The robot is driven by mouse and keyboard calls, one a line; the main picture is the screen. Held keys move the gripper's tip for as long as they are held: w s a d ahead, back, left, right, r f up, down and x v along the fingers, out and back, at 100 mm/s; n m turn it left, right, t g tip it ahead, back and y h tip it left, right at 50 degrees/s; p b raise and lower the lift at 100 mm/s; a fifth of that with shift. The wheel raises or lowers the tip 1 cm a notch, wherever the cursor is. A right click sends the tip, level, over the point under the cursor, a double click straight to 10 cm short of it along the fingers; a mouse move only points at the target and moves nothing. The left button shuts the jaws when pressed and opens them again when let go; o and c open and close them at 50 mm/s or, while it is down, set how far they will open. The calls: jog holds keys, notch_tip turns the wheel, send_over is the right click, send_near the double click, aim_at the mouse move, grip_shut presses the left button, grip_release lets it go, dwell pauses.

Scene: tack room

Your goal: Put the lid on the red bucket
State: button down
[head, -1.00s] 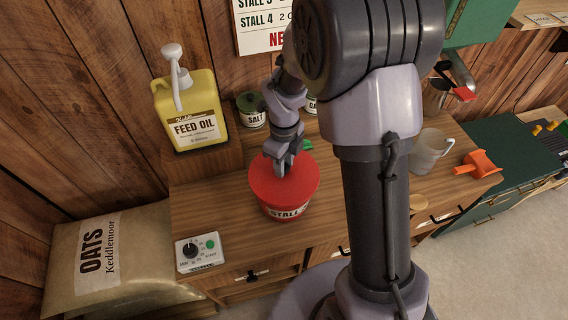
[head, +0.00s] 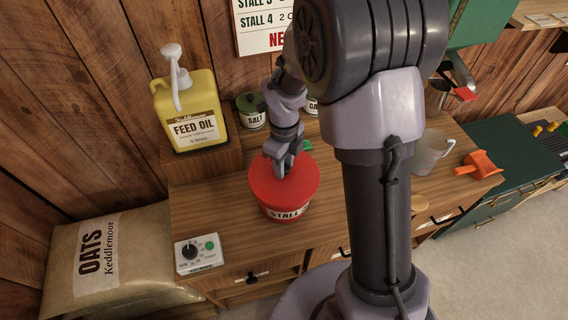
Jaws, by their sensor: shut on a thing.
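The red bucket (head: 285,211) stands on the wooden bench, its label reading "STALL". The red lid (head: 291,192) lies over the bucket's mouth and looks about level. My gripper (head: 281,174) is above the lid, pointing down, with its fingers shut on the lid's grip at the middle. The fingers hide most of that grip. From this angle I cannot tell whether the lid's rim is fully seated all round.
A yellow feed oil jug (head: 190,112) with a pump stands back left. A timer box (head: 199,253) sits at the front left of the bench (head: 222,213). Salt tins (head: 251,111) stand behind; a white jug (head: 430,152) and orange scoop (head: 479,164) are at right.

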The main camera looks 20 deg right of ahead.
jog(key=shift+f+b, duration=0.6)
jog(key=c, duration=1.4)
grip_release()
jog(key=shift+o, duration=0.2)
notch_tip(320, 180, up, 11)
jog(key=p, duration=0.7)
